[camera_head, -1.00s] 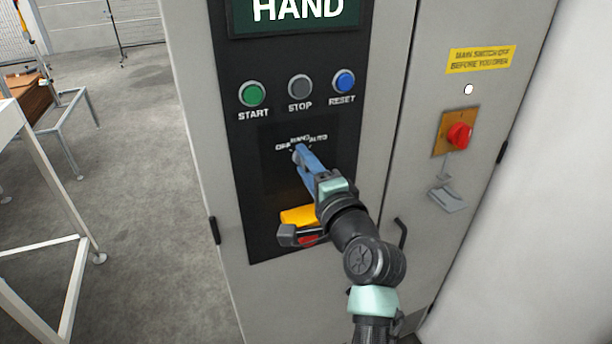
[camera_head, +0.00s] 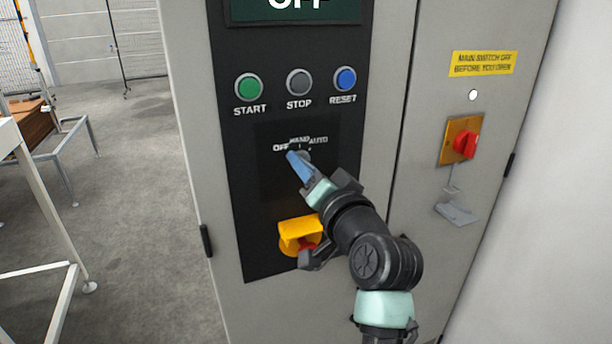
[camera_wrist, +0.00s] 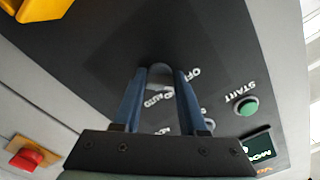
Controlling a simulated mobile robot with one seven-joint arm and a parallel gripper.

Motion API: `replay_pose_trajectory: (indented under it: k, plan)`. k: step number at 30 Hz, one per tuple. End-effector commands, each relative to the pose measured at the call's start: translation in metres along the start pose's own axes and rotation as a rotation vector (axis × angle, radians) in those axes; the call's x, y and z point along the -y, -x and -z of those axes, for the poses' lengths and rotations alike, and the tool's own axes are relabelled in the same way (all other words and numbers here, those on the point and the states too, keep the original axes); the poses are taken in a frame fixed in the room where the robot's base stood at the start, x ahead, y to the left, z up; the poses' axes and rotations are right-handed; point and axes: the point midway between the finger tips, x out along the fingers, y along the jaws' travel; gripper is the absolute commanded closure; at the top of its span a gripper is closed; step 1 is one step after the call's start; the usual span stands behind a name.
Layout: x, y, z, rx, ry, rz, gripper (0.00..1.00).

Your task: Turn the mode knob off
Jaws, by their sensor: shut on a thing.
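The mode knob (camera_head: 304,157) is on the black panel below the labels OFF, HAND and AUTO. My gripper (camera_head: 292,156) is shut on it, and its blue fingers hide most of the knob in the head view. In the wrist view the grey rounded knob (camera_wrist: 160,72) sits between the two blue fingertips. The gripper is tilted, with its fingertips toward the OFF side. The display (camera_head: 340,10) at the top of the panel reads OFF, partly cut by the picture edge.
Above the knob are the green START (camera_head: 249,87), grey STOP (camera_head: 299,82) and blue RESET (camera_head: 345,79) buttons. A yellow-shrouded red button (camera_head: 299,234) is just below, close to my wrist. A red main switch (camera_head: 465,145) is on the right door.

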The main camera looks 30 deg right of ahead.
Motion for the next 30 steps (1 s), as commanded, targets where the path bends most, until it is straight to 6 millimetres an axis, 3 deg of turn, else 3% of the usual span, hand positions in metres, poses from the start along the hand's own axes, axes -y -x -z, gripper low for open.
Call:
replay_pose_trajectory:
  k: [19,20,21,24,30]
  plan:
    - [-0.0001,0.0000,0.0000,0.001,0.051,0.000,1.00]
    - [-0.0001,0.0000,0.0000,0.001,0.051,0.000,0.55]
    - [-0.0001,-0.0001,0.0000,0.001,0.051,0.000,0.48]
    - [-0.0001,-0.0001,0.0000,0.001,0.051,0.000,0.30]
    - [-0.0001,0.0000,0.0001,0.000,0.051,0.000,0.29]
